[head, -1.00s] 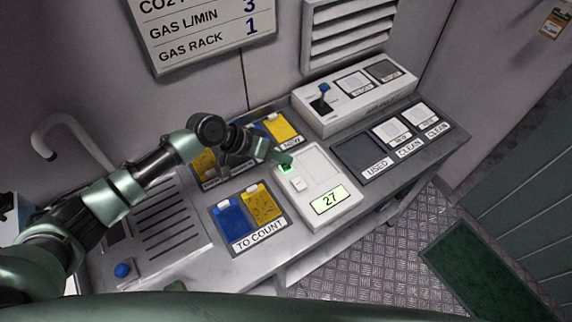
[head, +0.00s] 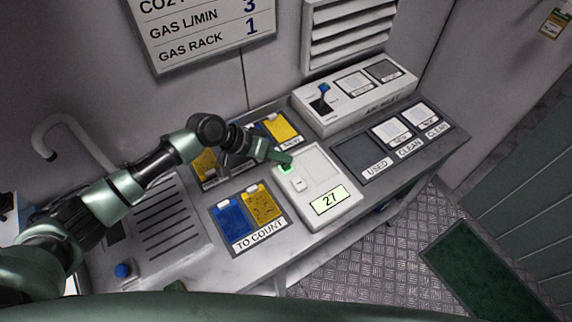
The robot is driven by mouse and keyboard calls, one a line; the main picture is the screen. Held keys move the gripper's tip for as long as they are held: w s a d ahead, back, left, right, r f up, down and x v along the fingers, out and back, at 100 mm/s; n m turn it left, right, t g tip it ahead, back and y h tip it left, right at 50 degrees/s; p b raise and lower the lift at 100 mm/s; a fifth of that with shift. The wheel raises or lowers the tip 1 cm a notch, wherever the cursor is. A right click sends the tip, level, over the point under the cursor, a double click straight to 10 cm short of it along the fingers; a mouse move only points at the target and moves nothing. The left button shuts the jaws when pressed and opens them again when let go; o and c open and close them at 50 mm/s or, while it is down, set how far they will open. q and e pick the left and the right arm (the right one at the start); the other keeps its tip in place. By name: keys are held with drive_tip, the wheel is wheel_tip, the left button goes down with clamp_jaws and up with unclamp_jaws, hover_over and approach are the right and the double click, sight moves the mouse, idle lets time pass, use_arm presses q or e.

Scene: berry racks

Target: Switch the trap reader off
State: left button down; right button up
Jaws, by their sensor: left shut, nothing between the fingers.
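The trap reader (head: 318,172) is a white box on the bench, with a lit display (head: 330,200) that reads 27. A green-lit spot (head: 286,169) glows at its upper left corner, and a small white key (head: 298,184) sits just below it. My left gripper (head: 287,160) is shut and empty, its tip right at the green-lit spot and partly covering it. I cannot tell whether the tip touches it. My right gripper is not in view.
The TO COUNT tray (head: 258,238) holds a blue and a yellow card. Behind my left gripper is a NEW tray with yellow cards (head: 281,128). A white control box with a blue-topped lever (head: 324,88) stands at the back. The USED/CLEAN tray (head: 357,158) lies at right.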

sight(282, 167)
use_arm(q)
drive_tip(key=shift+f, duration=0.15)
drive_tip(key=shift+f, duration=0.25)
drive_tip(key=shift+f+b, duration=0.55)
drive_tip(key=shift+b, duration=0.1)
idle(0.7)
idle(0.3)
drive_tip(key=shift+r+p, duration=0.85)
drive_tip(key=shift+r, duration=0.1)
drive_tip(key=shift+r, duration=0.1)
wheel_tip(282, 167, up, 5)
drive_tip(key=p, duration=0.4)
